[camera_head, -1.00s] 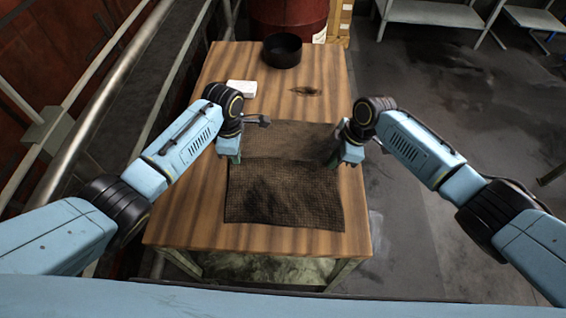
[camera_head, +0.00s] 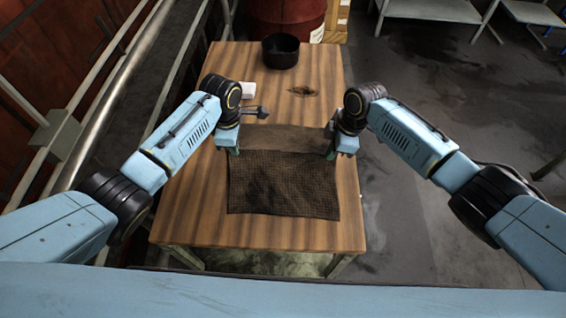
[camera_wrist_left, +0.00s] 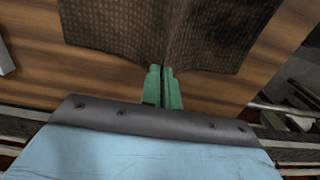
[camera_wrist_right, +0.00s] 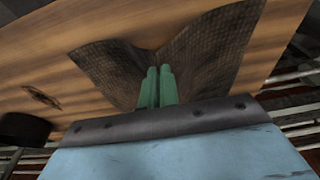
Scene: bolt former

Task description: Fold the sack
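The dark brown woven sack (camera_head: 285,187) lies on the wooden table, with a crease line running across it between my grippers. A lighter brown band (camera_head: 285,139) of it shows beyond that line. My left gripper (camera_head: 233,151) is at its left side, and the left wrist view shows the green fingers (camera_wrist_left: 163,88) shut on the gathered sack edge (camera_wrist_left: 165,35). My right gripper (camera_head: 338,150) is at its right side, and the right wrist view shows the fingers (camera_wrist_right: 157,86) shut on a gathered edge (camera_wrist_right: 150,62). How far the held edges are off the table is unclear.
A black round pot (camera_head: 281,51) stands at the far end of the wooden table (camera_head: 200,215). A small white block (camera_head: 247,90) and a dark tool (camera_head: 256,112) lie near my left gripper. A red drum (camera_head: 290,18) is behind the table, and railings (camera_head: 100,100) run along the left.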

